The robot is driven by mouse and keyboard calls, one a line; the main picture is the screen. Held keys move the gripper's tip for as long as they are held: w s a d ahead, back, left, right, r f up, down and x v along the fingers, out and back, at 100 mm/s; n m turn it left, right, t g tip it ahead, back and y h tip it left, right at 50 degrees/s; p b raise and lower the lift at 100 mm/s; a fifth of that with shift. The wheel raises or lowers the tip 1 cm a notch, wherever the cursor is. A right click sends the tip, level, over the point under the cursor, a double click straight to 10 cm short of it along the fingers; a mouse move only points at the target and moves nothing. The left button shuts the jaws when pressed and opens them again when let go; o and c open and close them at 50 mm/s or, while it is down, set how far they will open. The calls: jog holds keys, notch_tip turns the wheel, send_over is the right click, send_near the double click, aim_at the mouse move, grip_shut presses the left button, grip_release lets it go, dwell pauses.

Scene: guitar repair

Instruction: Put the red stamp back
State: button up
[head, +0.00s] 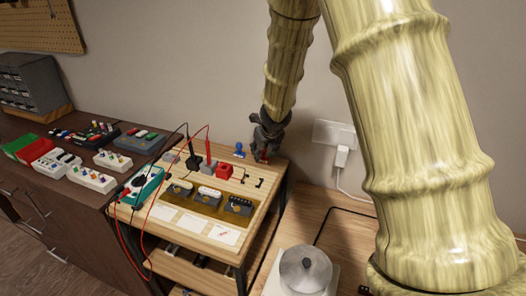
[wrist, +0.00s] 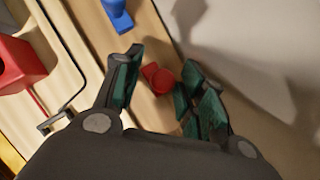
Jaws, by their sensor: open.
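The red stamp (wrist: 158,77) is on the light wooden bench top, seen from above between the two fingers in the wrist view. In the head view only a bit of red (head: 263,157) shows beneath my gripper (head: 266,145), near the bench's back right corner. My gripper (wrist: 162,72) is open, pointing down, with one finger on each side of the stamp. The right finger looks close to it; whether it touches I cannot tell. The stamp's lower part is partly hidden.
A blue stamp (head: 239,151) stands to the left. A red block (head: 224,170), with a hook-shaped metal piece (wrist: 55,122) near it, is also close. Guitar pickups (head: 208,195) and a teal meter (head: 142,186) with cables lie further left. The wall is close behind the bench.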

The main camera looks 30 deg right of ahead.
jog(key=p+v, duration=0.5)
jog(key=v, duration=0.7)
